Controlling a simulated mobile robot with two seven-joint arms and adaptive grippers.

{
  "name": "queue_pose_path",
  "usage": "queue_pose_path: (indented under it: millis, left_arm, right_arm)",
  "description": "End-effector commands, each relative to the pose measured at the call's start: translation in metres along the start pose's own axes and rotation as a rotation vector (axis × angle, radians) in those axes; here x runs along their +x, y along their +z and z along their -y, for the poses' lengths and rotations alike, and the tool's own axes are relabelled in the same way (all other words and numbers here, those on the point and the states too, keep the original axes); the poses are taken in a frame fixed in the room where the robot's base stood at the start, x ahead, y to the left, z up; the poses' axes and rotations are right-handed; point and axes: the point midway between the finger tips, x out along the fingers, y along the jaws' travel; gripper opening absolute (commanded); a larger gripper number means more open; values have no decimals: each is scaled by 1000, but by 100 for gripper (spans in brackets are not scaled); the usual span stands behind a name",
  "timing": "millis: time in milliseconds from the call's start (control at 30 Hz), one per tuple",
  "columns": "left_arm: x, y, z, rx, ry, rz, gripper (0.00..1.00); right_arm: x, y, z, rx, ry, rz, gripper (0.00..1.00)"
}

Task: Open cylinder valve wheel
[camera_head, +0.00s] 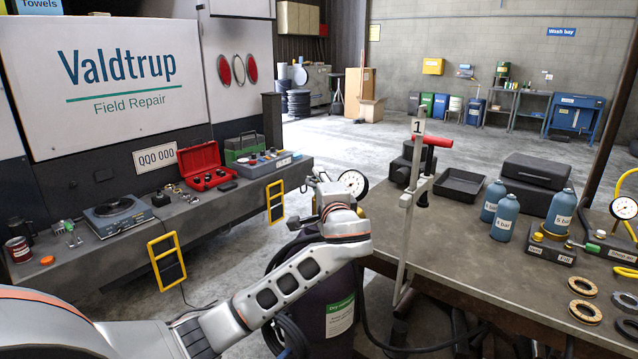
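A dark gas cylinder (312,331) with a white and green label reading "Dry nitrogen" stands upright at the left end of the workbench. My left arm reaches in from the lower left and crosses in front of its top. My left gripper (338,208) is at the cylinder's valve end; my wrist hides most of its fingers, so I cannot tell whether it is open or touching the valve. The valve wheel cannot be made out behind my arm. A round white pressure gauge (353,183) shows just beyond the gripper. My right gripper is not in view.
The workbench (470,250) at right holds blue bottles (507,217), a black tray (459,184), cases and brass rings. A truck-side bench with tools is at left. Hoses hang near the cylinder.

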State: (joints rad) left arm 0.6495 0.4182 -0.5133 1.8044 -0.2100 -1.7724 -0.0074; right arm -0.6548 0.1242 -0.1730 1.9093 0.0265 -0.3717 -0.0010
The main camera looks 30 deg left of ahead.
Motion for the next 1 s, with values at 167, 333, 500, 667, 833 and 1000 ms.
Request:
queue_pose_path:
  millis: [167, 333, 500, 667, 833, 1000]
  left_arm:
    - [0, 0, 1, 0, -1, 1, 26]
    - [-4, 0, 1, -1, -2, 0, 26]
    - [-26, 0, 0, -3, 1, -2, 26]
    - [-60, -1, -1, -4, 3, -4, 26]
    - [-92, -1, -1, -3, 2, -3, 26]
    - [-112, 0, 0, -2, 0, 0, 26]
  right_arm:
    - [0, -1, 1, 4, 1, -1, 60]
    - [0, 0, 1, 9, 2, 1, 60]
    - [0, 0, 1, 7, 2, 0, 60]
    - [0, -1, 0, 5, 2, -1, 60]
    - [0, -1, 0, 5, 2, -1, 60]
    - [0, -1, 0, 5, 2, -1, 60]
